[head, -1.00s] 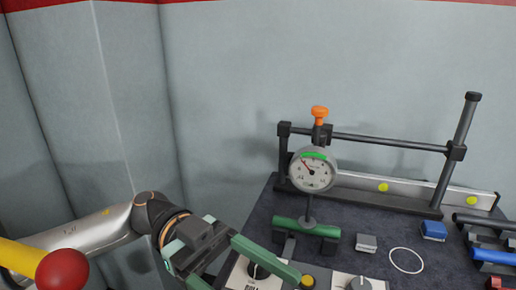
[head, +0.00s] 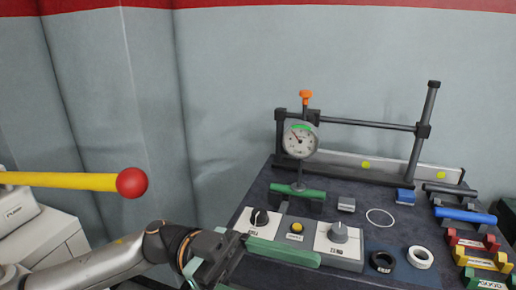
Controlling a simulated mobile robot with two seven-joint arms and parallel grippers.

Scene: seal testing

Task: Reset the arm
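My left arm comes in from the lower left in the head view. Its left gripper (head: 283,252) has a long green finger that lies across the front of the control panel in the picture. Only one finger shows clearly, so I cannot tell how far apart the fingers are or whether they touch the panel. Nothing is visibly held. My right gripper is out of view.
A dial gauge (head: 301,140) hangs on a dark rod stand above a green cylinder (head: 298,191). The panel (head: 343,250) has knobs and a yellow button (head: 296,227). Rings, coloured blocks and a blue cylinder (head: 465,215) lie right. A red-balled yellow lever (head: 75,181) is at left.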

